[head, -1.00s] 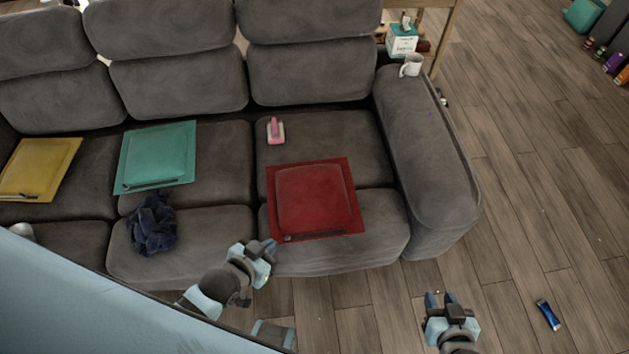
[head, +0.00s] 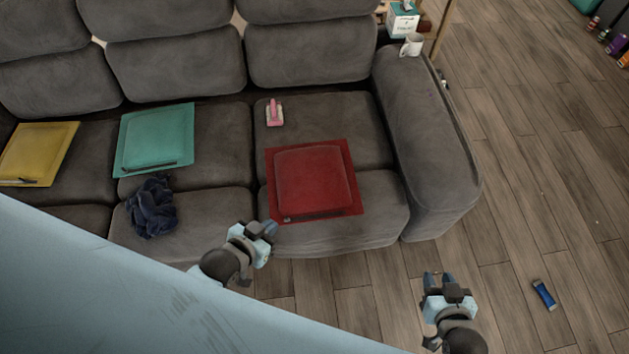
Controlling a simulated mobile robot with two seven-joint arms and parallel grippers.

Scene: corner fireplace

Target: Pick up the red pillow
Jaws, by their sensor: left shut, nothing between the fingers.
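The red pillow (head: 315,178) is square with a flat border and lies on the right seat of the grey sofa (head: 225,215), across the front and rear cushions. A dark strip runs along its front edge. My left gripper (head: 268,230) is just off the pillow's front left corner, in front of the sofa, shut and empty. My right gripper (head: 439,281) is over the floor to the right of and in front of the pillow. Its fingers look slightly apart, with nothing seen between them.
A pink brush-like item (head: 274,114) lies behind the pillow. A teal pillow (head: 155,138), a yellow pillow (head: 38,153) and a dark blue cloth (head: 153,207) lie to the left. A white mug (head: 412,45) stands on the armrest (head: 425,140). A blue tube (head: 544,294) lies on open wooden floor.

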